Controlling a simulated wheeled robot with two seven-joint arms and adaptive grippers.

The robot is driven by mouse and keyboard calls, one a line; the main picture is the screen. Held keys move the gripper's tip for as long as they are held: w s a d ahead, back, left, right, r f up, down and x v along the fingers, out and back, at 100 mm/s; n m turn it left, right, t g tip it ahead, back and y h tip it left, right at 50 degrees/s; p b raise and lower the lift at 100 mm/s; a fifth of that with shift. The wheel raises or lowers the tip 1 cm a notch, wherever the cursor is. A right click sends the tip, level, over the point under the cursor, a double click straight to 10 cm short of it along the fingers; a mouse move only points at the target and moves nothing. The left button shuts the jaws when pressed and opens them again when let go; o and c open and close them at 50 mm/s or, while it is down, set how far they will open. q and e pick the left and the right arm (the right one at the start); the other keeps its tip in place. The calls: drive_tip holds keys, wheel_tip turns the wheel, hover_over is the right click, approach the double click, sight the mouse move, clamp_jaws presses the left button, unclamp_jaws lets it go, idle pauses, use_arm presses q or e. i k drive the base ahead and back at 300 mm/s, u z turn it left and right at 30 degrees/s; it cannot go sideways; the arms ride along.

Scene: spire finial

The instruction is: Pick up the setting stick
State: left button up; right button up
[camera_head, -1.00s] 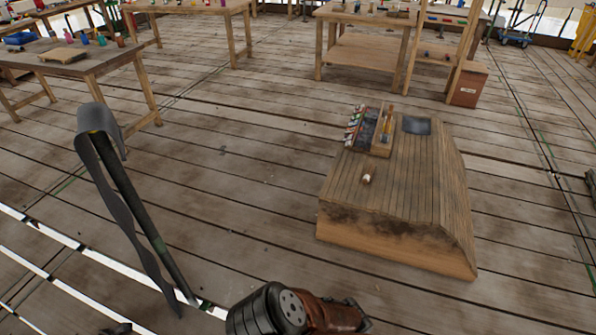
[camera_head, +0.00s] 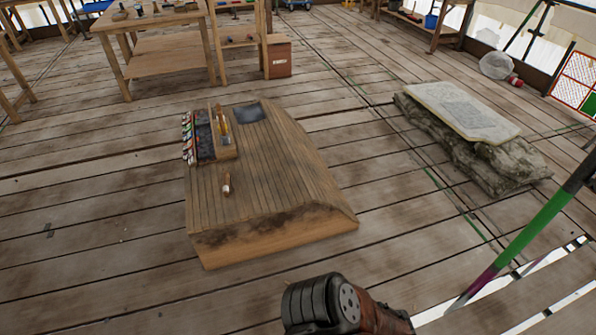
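A small short stick-like piece (camera_head: 227,186), pale with a brown end, lies alone on the sloping top of a low wooden plank-covered block (camera_head: 280,170). Another slim piece with an orange part (camera_head: 223,122) is in the small wooden tray (camera_head: 228,152) at the block's upper left. Both are too small to tell which is the setting stick. Neither of my grippers is in view, so their state is hidden. A dark, round-ended part of my own body shows at the bottom edge, apart from the block.
A stone slab (camera_head: 462,110) lies on a grey rough stack at the right. A green and purple pole (camera_head: 540,225) slants at the lower right. A workbench (camera_head: 160,50) and a reddish-brown box (camera_head: 279,57) stand behind. Plank floor is clear around the block; gaps show lower right.

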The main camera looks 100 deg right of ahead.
sight(226, 187)
drive_tip(key=z, duration=2.35)
